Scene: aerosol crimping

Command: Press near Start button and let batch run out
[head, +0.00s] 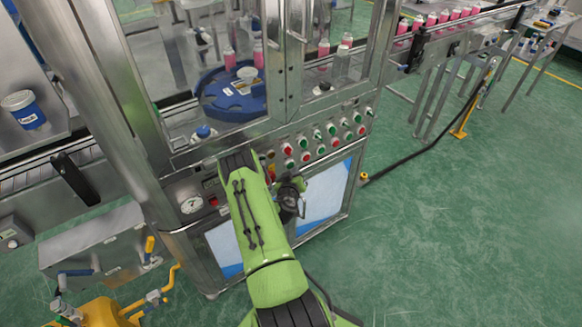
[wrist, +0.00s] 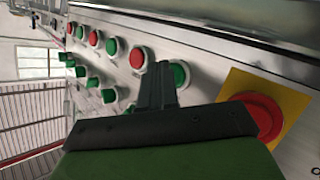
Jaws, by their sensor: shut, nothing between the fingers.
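The control panel (head: 320,138) on the machine's front carries rows of red and green buttons. In the wrist view, my gripper (wrist: 157,82) is shut and empty, its fingertips in front of the panel. A green button (wrist: 181,74) shows right beside the fingertips, partly covered by them; I cannot tell whether they touch it. A red button (wrist: 138,58) is just left of the tips. In the head view, my green arm reaches to the panel's lower left and the fingertips cannot be made out. Pink cans (head: 455,14) stand on the conveyor, with more inside the machine.
A red emergency-stop button (wrist: 262,112) on a yellow plate sits close right of the fingers. Inside the glass doors is a blue rotary table (head: 215,100). A pressure gauge (head: 191,205) is at lower left. Green floor at right is mostly clear.

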